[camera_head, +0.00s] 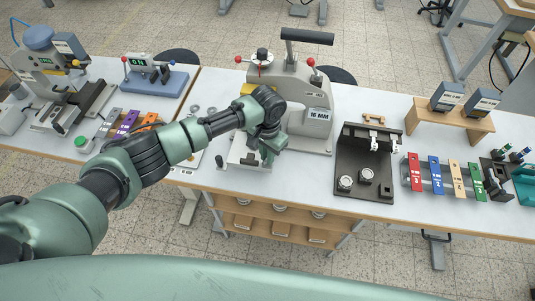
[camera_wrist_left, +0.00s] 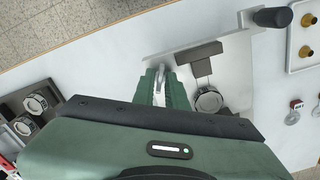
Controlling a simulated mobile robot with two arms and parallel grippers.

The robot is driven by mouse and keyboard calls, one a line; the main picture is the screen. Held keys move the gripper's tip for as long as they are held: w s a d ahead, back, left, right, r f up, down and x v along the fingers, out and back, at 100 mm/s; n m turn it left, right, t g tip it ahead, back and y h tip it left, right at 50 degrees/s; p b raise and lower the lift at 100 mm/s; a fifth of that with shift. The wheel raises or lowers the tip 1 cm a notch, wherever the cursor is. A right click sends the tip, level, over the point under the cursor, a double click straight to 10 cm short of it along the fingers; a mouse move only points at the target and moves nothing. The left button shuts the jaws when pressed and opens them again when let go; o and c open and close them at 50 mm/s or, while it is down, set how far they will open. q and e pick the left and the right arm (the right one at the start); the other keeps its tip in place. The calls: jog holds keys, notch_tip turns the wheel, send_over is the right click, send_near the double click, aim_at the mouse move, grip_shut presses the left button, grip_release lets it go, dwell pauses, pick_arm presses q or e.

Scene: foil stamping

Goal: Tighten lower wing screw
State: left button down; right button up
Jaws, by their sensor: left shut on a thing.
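The grey stamping press (camera_head: 291,88) stands at the middle of the table, with a black bar handle on top and red knobs at its sides. My left gripper (camera_head: 268,153) is low at the front of the press and hides part of its base. In the left wrist view, the green fingers of my left gripper (camera_wrist_left: 160,88) are closed around a small silvery piece, the lower wing screw (camera_wrist_left: 160,82), at the edge of a metal plate (camera_wrist_left: 237,75). The fingers hide most of the screw. My right gripper is not in view.
In the left wrist view, a round metal knob (camera_wrist_left: 208,101) and a dark block (camera_wrist_left: 200,55) sit close beside the fingers. A black fixture (camera_head: 362,160) stands to the right of the press. The table between them is clear.

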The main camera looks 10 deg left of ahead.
pick_arm(q)
jog(key=m, duration=0.6)
jog(key=shift+m, duration=0.3)
jog(key=m, duration=0.6)
jog(key=shift+w+r, duration=0.1)
dwell(0.3)
jog(key=c, duration=1.7)
grip_release()
jog(key=shift+b, duration=0.3)
notch_tip(320, 180, up, 8)
jog(key=shift+f+b, duration=0.1)
jog(key=shift+b, duration=0.9)
